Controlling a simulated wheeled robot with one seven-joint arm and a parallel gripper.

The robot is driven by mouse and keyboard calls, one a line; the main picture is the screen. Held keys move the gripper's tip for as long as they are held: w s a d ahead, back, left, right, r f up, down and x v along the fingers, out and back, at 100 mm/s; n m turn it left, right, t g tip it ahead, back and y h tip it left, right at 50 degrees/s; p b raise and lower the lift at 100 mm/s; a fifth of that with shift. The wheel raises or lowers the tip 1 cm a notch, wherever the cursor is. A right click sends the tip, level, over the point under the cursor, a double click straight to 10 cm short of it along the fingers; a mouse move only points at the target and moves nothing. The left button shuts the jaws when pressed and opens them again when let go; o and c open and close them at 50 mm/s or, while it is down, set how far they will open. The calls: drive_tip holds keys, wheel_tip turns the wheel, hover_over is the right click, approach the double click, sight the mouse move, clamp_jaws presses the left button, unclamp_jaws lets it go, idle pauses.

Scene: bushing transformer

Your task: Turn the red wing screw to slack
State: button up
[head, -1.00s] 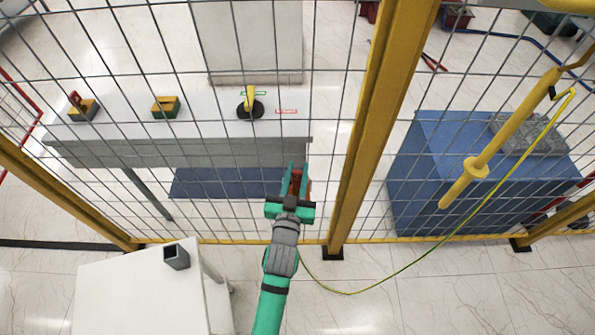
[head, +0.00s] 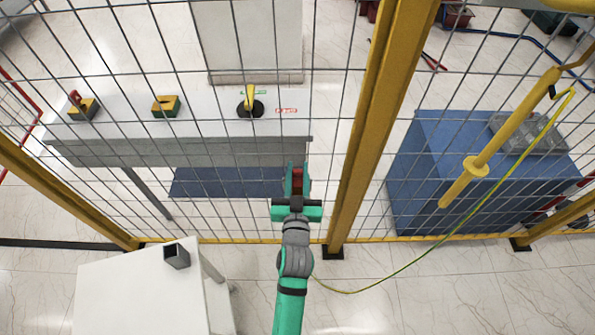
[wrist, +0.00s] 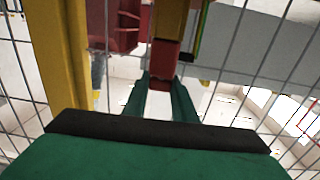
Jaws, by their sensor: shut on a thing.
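A small red piece, which I take to be the red wing screw (head: 297,177), sits between the fingers of my gripper (head: 297,172) near the wire mesh fence. The wrist view shows the red piece (wrist: 164,60) between the two green fingertips (wrist: 160,82), below a yellow bar. My gripper is shut on it. Its outline is partly hidden by the fingers, and I cannot tell how far it is turned or what it is mounted on.
A yellow fence post (head: 362,130) stands close right of my gripper. Beyond the mesh are a white table (head: 215,130) with several small devices and a blue box (head: 425,175). A white stand (head: 130,300) is at the lower left. A yellow-green cable (head: 440,250) hangs at the right.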

drive_tip(key=shift+f+n+y, duration=0.25)
drive_tip(key=shift+n+y, duration=0.65)
drive_tip(key=shift+y, duration=0.6)
drive_tip(key=shift+w+r+y, duration=0.1)
drive_tip(key=shift+r+y, duration=0.15)
drive_tip(key=shift+y, duration=0.15)
drive_tip(key=o, duration=1.1)
drive_tip(key=shift+c, duration=0.2)
drive_tip(key=s+d, duration=0.2)
drive_tip(key=s, duration=0.8)
drive_tip(key=shift+s, duration=0.35)
